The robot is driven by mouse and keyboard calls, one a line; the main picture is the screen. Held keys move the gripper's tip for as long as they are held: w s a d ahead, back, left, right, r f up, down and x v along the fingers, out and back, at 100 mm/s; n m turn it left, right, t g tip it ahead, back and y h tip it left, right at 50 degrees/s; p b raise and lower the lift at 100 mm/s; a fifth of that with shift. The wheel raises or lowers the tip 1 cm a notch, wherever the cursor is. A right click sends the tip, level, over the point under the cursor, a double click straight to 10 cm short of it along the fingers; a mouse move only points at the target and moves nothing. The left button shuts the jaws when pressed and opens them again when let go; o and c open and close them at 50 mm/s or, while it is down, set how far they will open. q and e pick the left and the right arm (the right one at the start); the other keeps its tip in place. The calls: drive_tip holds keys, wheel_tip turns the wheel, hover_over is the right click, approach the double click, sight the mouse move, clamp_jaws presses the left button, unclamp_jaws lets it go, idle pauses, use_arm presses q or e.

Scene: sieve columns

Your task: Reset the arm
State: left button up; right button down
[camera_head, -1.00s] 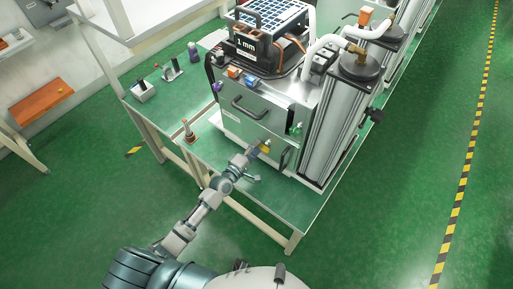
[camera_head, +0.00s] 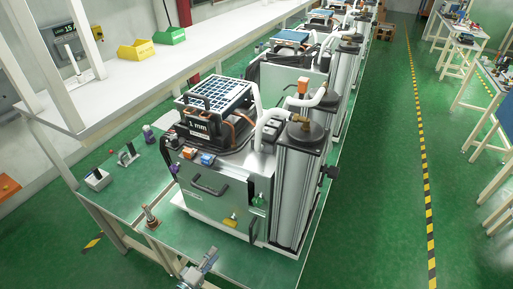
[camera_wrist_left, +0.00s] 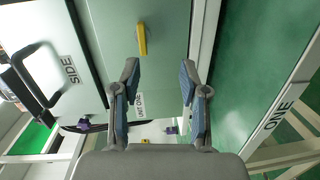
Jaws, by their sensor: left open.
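My left gripper (camera_head: 208,262) is at the bottom of the head view, in front of the near sieve machine (camera_head: 222,192) and apart from it. In the left wrist view its two fingers (camera_wrist_left: 160,78) stand apart with nothing between them. A yellow piece (camera_head: 231,220) sits low on the machine's front; it also shows in the left wrist view (camera_wrist_left: 142,40), beyond the fingertips. The machine carries a "1 mm" sieve box (camera_head: 200,125) on top and a dark handle (camera_head: 209,186) on its front. My right gripper is not in view.
The machine stands on a green-topped table (camera_head: 125,198). A small brown-and-white item (camera_head: 151,216) stands near its front left edge. A tall metal cylinder (camera_head: 293,195) rises to the right of the machine.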

use_arm(q)
drive_tip(key=s+d+f+m+g, duration=0.4)
drive_tip(key=s+d+m, duration=0.1)
drive_tip(key=s+m, duration=0.1)
drive_tip(key=s+a+f+m+g+y, duration=0.2)
drive_tip(key=s+a+m+g+y, duration=0.15)
drive_tip(key=s, duration=0.45)
drive_tip(key=s+a+f+m+g+y, duration=0.3)
drive_tip(key=s+m+g, duration=0.2)
drive_tip(key=s, duration=0.3)
drive_tip(key=s+f+g, duration=0.1)
drive_tip(key=s+f, duration=0.2)
drive_tip(key=f, duration=2.4)
drive_tip(key=s+a+f+g, duration=0.1)
drive_tip(key=s+a+f, duration=0.1)
drive_tip(key=s+f, duration=1.2)
drive_tip(key=s, duration=0.2)
drive_tip(key=shift+s+a+f, duration=0.15)
drive_tip(key=shift+s+a, duration=0.2)
drive_tip(key=shift+s, duration=0.05)
drive_tip(key=shift+y, duration=0.25)
